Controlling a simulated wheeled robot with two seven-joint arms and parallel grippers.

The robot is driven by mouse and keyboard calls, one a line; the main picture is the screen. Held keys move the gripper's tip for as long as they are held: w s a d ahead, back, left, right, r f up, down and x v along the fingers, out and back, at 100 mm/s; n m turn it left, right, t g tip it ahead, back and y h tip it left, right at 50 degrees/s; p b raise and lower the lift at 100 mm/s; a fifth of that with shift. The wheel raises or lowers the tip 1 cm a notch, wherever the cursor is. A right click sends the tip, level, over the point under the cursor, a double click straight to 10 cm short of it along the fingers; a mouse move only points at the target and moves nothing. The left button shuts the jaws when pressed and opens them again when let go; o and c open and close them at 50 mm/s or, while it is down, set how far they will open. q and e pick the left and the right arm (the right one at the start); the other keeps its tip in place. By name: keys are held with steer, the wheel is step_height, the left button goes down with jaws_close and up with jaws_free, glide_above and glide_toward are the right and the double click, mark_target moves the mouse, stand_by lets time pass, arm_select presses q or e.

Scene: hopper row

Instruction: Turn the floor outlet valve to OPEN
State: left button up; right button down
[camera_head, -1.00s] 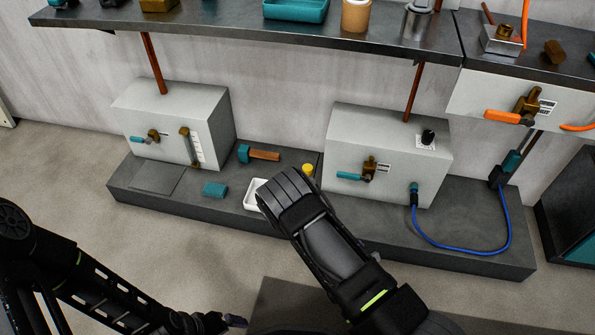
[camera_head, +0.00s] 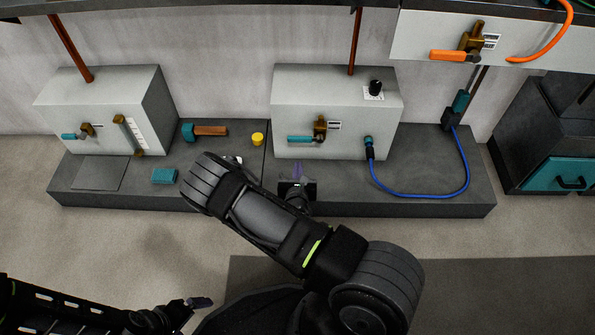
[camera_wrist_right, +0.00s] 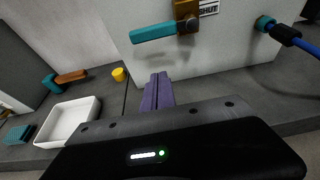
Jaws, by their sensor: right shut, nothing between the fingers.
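The right floor box (camera_head: 300,88) has a valve with a brass body and a teal lever (camera_head: 300,139) on its front. The lever points left, roughly level. In the right wrist view, the teal lever (camera_wrist_right: 153,32) sits beside a label reading SHUT (camera_wrist_right: 208,9). My right gripper (camera_head: 297,172) is shut and empty, just below and in front of this lever, apart from it. Its purple fingers (camera_wrist_right: 158,92) show together in the wrist view. The left floor box (camera_head: 100,90) has a similar teal lever (camera_head: 75,136). My left gripper (camera_head: 198,302) is low, far from both valves; its jaws are unclear.
A blue hose (camera_head: 430,193) runs from the right box across the dark plinth (camera_head: 440,207). A white tray (camera_wrist_right: 68,122), yellow cap (camera_head: 258,139), teal block (camera_head: 164,176) and hammer-like tool (camera_head: 208,130) lie left. An orange lever (camera_head: 447,55) is on the upper panel.

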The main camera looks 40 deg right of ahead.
mark_target(305, 138)
steer(key=b+x, duration=0.2)
steer(key=x, duration=0.5)
steer(key=shift+s+r, duration=0.15)
steer(key=shift+r, duration=1.8)
